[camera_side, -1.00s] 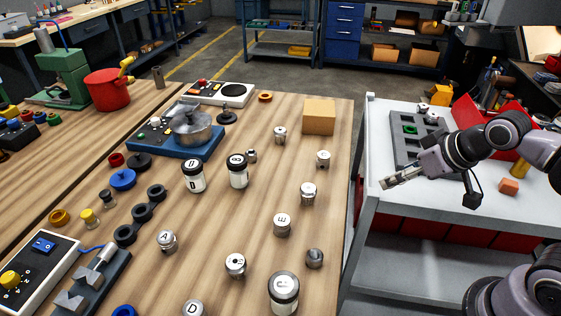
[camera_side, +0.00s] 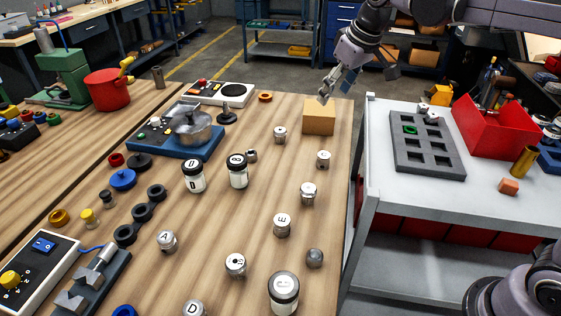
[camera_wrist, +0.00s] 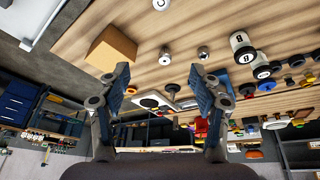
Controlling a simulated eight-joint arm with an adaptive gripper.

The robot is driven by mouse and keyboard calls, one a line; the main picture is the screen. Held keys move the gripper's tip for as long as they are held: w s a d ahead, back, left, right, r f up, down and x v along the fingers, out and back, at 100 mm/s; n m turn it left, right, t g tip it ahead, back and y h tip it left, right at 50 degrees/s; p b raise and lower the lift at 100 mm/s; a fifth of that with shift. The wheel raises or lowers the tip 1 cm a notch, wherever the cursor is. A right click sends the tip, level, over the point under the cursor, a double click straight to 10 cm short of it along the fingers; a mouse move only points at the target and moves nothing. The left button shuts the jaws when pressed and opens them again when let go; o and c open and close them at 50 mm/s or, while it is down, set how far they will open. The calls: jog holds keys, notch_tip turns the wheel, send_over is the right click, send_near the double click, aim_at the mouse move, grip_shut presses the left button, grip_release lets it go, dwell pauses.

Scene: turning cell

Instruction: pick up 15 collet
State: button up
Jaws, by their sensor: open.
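Several small silver collets stand on the wooden bench, among them one near the box (camera_side: 280,135), one at the right edge (camera_side: 323,158), one in the middle (camera_side: 308,192) and one nearer the front (camera_side: 282,225). Their top marks are too small to read surely, so I cannot tell which is the 15 collet. My gripper (camera_side: 323,97) is above the bench's far right corner, by the tan box. In the wrist view my gripper (camera_wrist: 160,82) is open, its two fingers apart with nothing between them. Silver collets also show there beyond the fingertips (camera_wrist: 165,57).
The tan box (camera_side: 319,118) stands close to my gripper. A grey tray (camera_side: 455,172) with square pockets, a green ring in one, lies on the white cart (camera_side: 400,205) beside a red bin (camera_side: 497,128). Black-and-white jars (camera_side: 238,172) and a blue-based pot device (camera_side: 175,150) crowd the bench.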

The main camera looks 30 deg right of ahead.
jog(key=w+a+f+n+g, duration=0.1)
jog(key=w+a+f+g, duration=0.15)
jog(key=w, duration=0.85)
jog(key=n, duration=0.2)
send_over(281, 130)
jog(key=shift+g, duration=0.35)
notch_tip(281, 130, down, 8)
jog(key=shift+s+d+f, duration=0.1)
jog(key=shift+d, duration=0.05)
jog(key=f, duration=0.4)
jog(key=shift+w, duration=0.2)
jog(key=shift+m, duration=0.3)
jog(key=shift+a+f, duration=0.2)
jog(key=shift+f, duration=2.8)
grip_shut()
